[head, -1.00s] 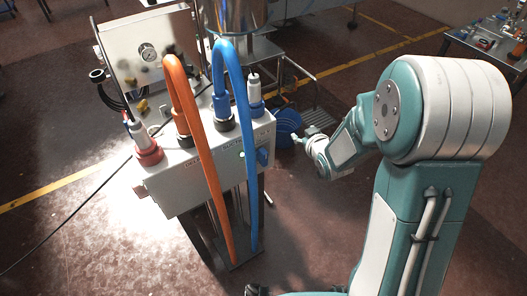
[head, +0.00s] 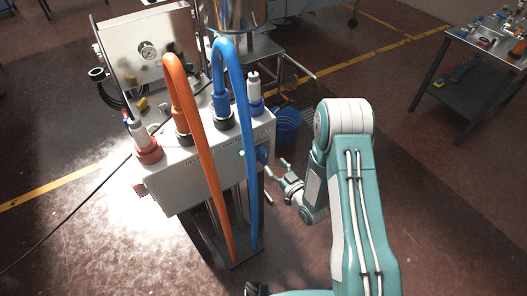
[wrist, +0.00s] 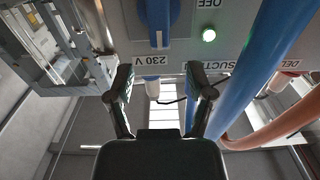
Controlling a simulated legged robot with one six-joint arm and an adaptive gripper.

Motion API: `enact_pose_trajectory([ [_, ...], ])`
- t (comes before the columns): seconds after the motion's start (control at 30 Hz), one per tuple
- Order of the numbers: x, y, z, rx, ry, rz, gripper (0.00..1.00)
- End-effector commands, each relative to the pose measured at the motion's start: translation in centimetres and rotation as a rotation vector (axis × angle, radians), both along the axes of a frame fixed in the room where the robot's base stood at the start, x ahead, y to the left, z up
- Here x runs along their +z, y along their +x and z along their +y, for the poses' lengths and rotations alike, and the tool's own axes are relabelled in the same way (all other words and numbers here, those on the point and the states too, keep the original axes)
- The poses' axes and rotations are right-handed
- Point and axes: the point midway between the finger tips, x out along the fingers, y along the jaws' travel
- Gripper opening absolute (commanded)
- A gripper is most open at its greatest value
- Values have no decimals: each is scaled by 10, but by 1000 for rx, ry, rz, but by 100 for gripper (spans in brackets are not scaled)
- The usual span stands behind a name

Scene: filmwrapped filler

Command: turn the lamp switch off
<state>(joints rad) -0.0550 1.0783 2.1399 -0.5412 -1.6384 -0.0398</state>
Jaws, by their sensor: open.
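A blue rotary-looking handle (wrist: 158,22) sits on the grey box face in the wrist view, beside a lit green lamp (wrist: 209,35) and above an upside-down "230 V" label. In the head view a blue fitting (head: 262,156) shows on the box's right end, with the green lamp (head: 241,153) to its left. I cannot tell for certain which part is the lamp switch. My gripper (head: 276,168) is just right of the box, fingers toward the blue fitting. In the wrist view my gripper (wrist: 160,78) is open and empty, with the handle ahead between the finger lines, apart from them.
The grey box (head: 185,180) carries an orange hose (head: 197,150) and a blue hose (head: 238,130) arching in front. The blue hose (wrist: 262,65) is close on the right in the wrist view. A blue bucket (head: 288,125) stands behind.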

Motion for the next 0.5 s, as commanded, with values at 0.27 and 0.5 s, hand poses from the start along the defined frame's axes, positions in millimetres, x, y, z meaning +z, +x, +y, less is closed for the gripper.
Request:
enact_pose_trajectory([
  [0.27, 0, 43, 30, 2, -1, -3, 69],
  [0.5, 0, 63, 42, 0, -1, 1, 69],
])
